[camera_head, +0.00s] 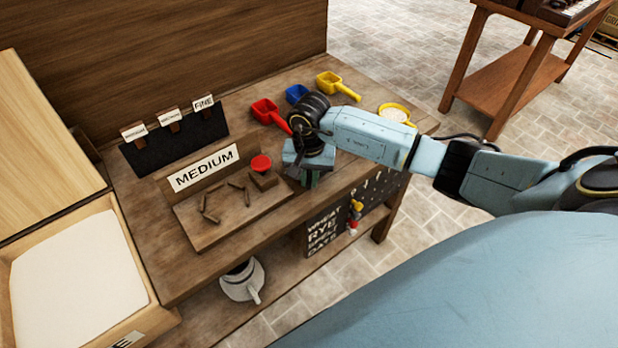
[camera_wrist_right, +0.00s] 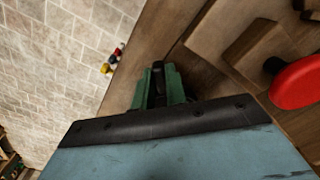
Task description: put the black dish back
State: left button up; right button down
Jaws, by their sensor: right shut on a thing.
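My right gripper (camera_head: 308,176) is low over the front right part of the wooden bench (camera_head: 240,222), right of a small block with a red knob (camera_head: 261,163). In the right wrist view its green fingers (camera_wrist_right: 160,85) are shut on a narrow dark thing (camera_wrist_right: 158,76), apparently the black dish. Only a sliver of it shows between the fingers, so its shape is hidden. In the head view the gripper covers it. The red knob also shows in the right wrist view (camera_wrist_right: 297,84). My left gripper is out of view.
A "MEDIUM" sign (camera_head: 205,167) stands behind a wooden board (camera_head: 215,232) with several dark sticks. Red (camera_head: 266,111), blue (camera_head: 296,93) and yellow (camera_head: 331,83) scoops and a yellow-rimmed round container (camera_head: 396,113) line the back right. A flour bin (camera_head: 75,270) is left.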

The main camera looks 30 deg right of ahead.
dwell(0.4)
jog(key=c, duration=1.3)
grip_release()
jog(key=shift+c, duration=0.2)
notch_tip(320, 180, up, 13)
jog(key=shift+r+p, duration=0.2)
jog(key=shift+p, duration=0.1)
